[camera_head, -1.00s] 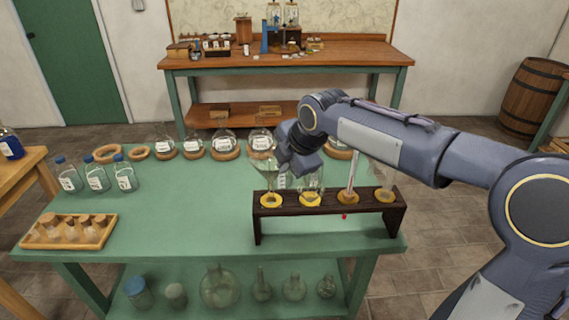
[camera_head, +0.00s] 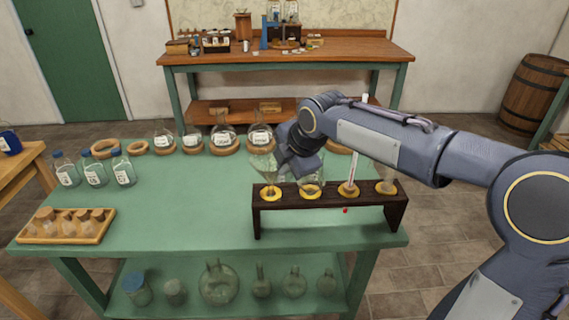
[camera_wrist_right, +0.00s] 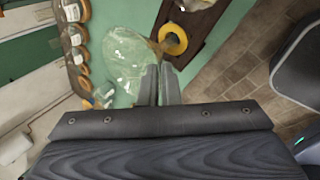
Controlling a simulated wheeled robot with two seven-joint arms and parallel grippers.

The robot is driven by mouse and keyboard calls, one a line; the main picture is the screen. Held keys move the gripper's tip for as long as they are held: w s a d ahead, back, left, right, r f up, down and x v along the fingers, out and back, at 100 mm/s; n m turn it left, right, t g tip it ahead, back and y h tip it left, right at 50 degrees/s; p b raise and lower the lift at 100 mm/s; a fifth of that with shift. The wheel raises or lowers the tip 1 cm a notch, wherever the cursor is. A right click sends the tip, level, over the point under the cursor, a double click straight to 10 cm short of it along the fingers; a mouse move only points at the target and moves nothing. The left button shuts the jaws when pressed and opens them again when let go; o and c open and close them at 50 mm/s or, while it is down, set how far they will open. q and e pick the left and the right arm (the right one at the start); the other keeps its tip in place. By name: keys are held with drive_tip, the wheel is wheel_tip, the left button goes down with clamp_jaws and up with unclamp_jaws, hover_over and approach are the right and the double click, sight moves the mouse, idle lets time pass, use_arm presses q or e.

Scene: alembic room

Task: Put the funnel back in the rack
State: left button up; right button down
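The clear glass funnel (camera_head: 262,164) is at the left end of the dark wooden rack (camera_head: 330,203), over its leftmost yellow ring (camera_head: 271,193). In the right wrist view the funnel (camera_wrist_right: 127,58) lies just beyond my fingertips, its wide part left of a yellow ring (camera_wrist_right: 173,38). My right gripper (camera_head: 283,172) is at the funnel's right side. Its fingers (camera_wrist_right: 160,75) are close together and appear shut on the funnel. The glass is transparent, so I cannot tell whether its stem is inside the ring. My left gripper is not in view.
Other glassware stands in the rack, including a tall white-topped piece (camera_head: 354,168). Labelled flasks (camera_head: 223,137) on cork rings line the back edge. Blue-capped bottles (camera_head: 95,173) and a wooden tray (camera_head: 62,228) are at left. The green table's middle (camera_head: 190,200) is clear.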

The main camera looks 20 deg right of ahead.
sight(270, 179)
drive_tip(key=shift+f+b, duration=1.65)
drive_tip(key=shift+f, duration=0.8)
idle(3.5)
drive_tip(key=c, duration=1.6)
unclamp_jaws()
drive_tip(key=shift+o, duration=0.2)
drive_tip(key=shift+r, duration=0.15)
